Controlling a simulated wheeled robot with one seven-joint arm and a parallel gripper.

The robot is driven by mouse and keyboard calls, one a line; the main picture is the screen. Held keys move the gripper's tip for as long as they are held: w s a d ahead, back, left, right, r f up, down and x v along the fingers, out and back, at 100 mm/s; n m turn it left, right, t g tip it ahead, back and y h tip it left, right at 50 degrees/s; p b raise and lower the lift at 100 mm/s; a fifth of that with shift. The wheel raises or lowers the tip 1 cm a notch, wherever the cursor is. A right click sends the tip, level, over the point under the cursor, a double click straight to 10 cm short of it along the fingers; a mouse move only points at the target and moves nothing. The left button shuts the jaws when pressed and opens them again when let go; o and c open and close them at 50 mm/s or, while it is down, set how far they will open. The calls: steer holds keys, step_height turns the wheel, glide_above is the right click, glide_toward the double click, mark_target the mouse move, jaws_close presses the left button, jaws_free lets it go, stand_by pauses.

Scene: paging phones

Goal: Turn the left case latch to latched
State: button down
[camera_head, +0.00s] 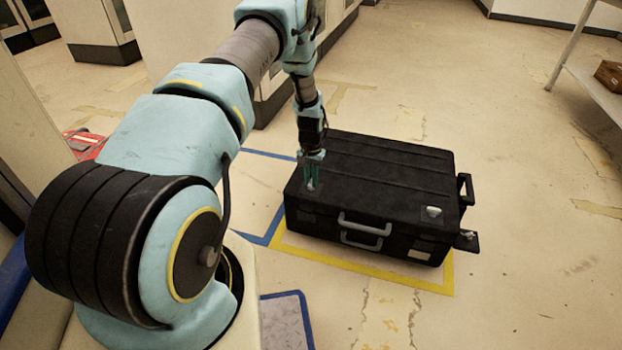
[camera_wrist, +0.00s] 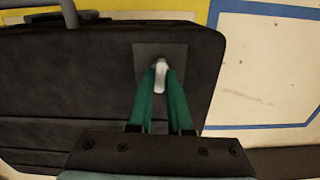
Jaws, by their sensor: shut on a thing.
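The black case (camera_head: 375,175) lies closed on the floor inside a yellow tape outline. The left case latch (camera_wrist: 161,75) is a small pale knob on a dark square plate (camera_wrist: 146,54), near the case's left end. My gripper (camera_head: 311,183) reaches down onto the case's top there. In the wrist view its green fingers (camera_wrist: 161,80) are shut on the latch knob, one on each side. The right latch (camera_head: 432,211) is a similar pale knob near the case's right front corner.
Two grey handles (camera_head: 363,222) are on the case's front, and a black handle (camera_head: 466,189) is on its right side. A small dark flap (camera_head: 467,241) juts out at the front right corner. A shelf (camera_head: 592,95) stands at the far right. Floor right of the case is clear.

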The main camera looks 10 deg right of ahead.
steer(key=shift+n, duration=0.5)
steer(key=c, duration=0.8)
jaws_free()
steer(key=shift+c, duration=0.2)
step_height(320, 180, up, 11)
steer(key=p, duration=0.2)
steer(key=shift+f, duration=0.1)
